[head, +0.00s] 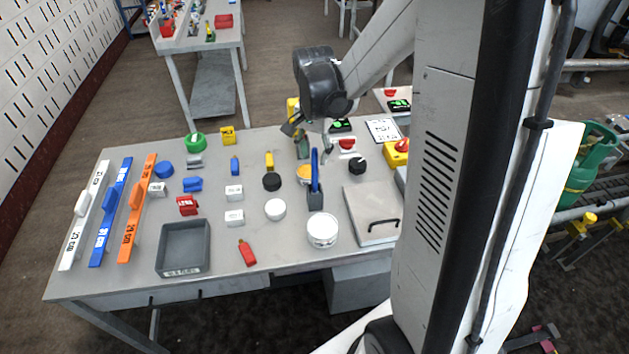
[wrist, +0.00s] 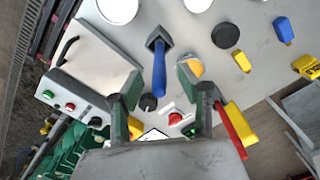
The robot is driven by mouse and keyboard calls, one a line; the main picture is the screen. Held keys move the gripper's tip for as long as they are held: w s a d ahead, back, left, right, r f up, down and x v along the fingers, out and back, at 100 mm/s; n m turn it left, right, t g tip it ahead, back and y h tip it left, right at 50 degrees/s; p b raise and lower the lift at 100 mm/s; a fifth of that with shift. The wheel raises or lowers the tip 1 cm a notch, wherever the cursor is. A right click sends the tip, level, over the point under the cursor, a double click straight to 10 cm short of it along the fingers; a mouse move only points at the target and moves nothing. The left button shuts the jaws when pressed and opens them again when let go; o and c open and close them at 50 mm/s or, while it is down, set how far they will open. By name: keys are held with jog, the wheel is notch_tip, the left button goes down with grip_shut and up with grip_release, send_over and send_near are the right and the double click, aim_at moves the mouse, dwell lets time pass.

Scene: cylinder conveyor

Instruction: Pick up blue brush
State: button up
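The blue brush (head: 314,172) is on the grey table, with a blue handle and a dark grey head. In the head view it appears to stand head down with its handle upward. In the wrist view the handle (wrist: 159,75) points towards my gripper from the grey head. My gripper (wrist: 160,75) is open, with one finger on each side of the handle. Gaps show between handle and fingers, and nothing is held. In the head view my gripper (head: 314,148) is just above the brush, around the handle's top; exact depth is hard to tell.
A white round container (head: 323,230), a white disc (head: 275,209) and a black disc (head: 272,181) are near the brush. A grey lidded panel (head: 371,212) lies to the right. A grey bin (head: 183,247) stands front left. Several small coloured blocks lie left of the brush.

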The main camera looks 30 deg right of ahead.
aim_at(315, 180)
jog(key=shift+d+f, duration=0.1)
jog(key=shift+f, duration=1.85)
grip_shut()
